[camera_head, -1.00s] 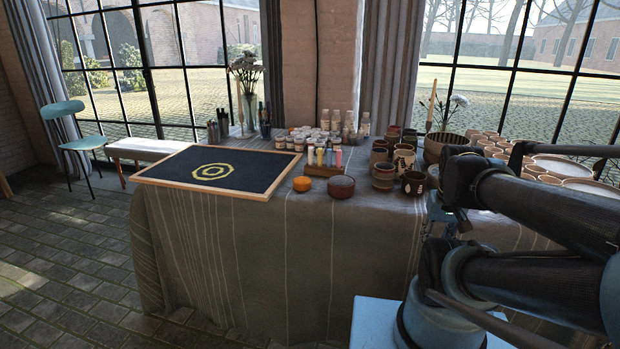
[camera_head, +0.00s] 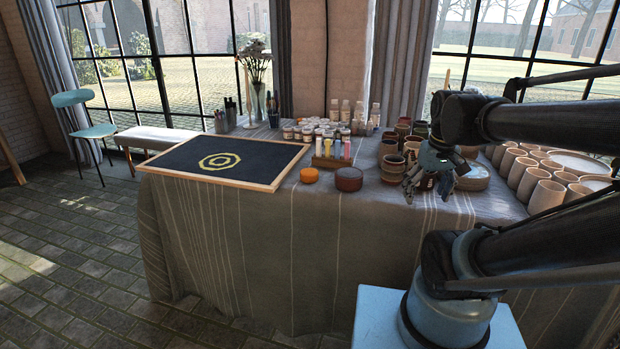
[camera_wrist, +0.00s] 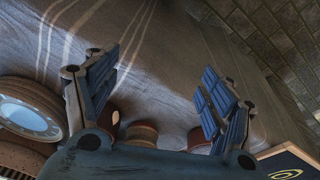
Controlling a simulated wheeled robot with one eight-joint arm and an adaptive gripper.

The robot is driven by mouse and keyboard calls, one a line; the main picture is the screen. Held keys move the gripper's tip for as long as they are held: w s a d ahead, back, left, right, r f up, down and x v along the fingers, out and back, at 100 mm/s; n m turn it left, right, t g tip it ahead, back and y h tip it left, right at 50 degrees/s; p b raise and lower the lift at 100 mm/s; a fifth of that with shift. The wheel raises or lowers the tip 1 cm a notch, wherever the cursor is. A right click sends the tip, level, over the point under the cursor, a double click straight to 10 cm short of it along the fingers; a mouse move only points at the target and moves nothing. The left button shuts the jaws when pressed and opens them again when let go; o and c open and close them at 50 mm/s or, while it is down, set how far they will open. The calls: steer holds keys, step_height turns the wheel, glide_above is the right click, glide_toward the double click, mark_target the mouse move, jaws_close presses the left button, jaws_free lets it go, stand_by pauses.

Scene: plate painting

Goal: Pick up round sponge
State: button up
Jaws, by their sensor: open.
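A round orange sponge-like disc (camera_head: 309,175) lies on the cloth-covered table (camera_head: 300,240), just right of the black framed board's front corner. A dark red-brown round bowl or pot (camera_head: 348,179) sits close to its right. My gripper (camera_head: 425,192) is open and empty, above the table's right part in front of the brown cups, well to the right of the orange disc. In the wrist view my gripper (camera_wrist: 158,80) has its blue fingers spread with cloth between them. I cannot make out the orange disc there; a finger may hide it.
The board (camera_head: 226,159) with yellow rings covers the table's left part. A wooden holder (camera_head: 330,161) with coloured bottles stands behind the disc. Brown cups (camera_head: 391,167) stand to its right, and pale cups (camera_head: 545,197) and plates farther right. The cloth in front of the disc is clear.

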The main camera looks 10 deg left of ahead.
steer(key=w+a+r+n, duration=0.3)
steer(key=w+a+r, duration=0.15)
steer(key=a, duration=0.35)
steer(key=w+a+r+n+g+y, duration=0.1)
steer(key=w+a+r+n, duration=0.2)
steer(key=w+a, duration=0.4)
steer(key=w+a+r+n, duration=0.3)
steer(key=w+a, duration=0.1)
steer(key=a, duration=0.5)
steer(key=n, duration=0.2)
glide_above(310, 171)
steer(key=shift+g, duration=0.3)
steer(key=f, duration=1)
steer(key=shift+w+d, duration=0.15)
steer(key=shift+w, duration=0.05)
steer(key=shift+a+f, duration=0.15)
steer(key=shift+f, duration=1.5)
steer(key=shift+a+f, duration=0.1)
steer(key=shift+f, duration=1.5)
steer(key=shift+s, duration=0.1)
steer(key=c, duration=0.9)
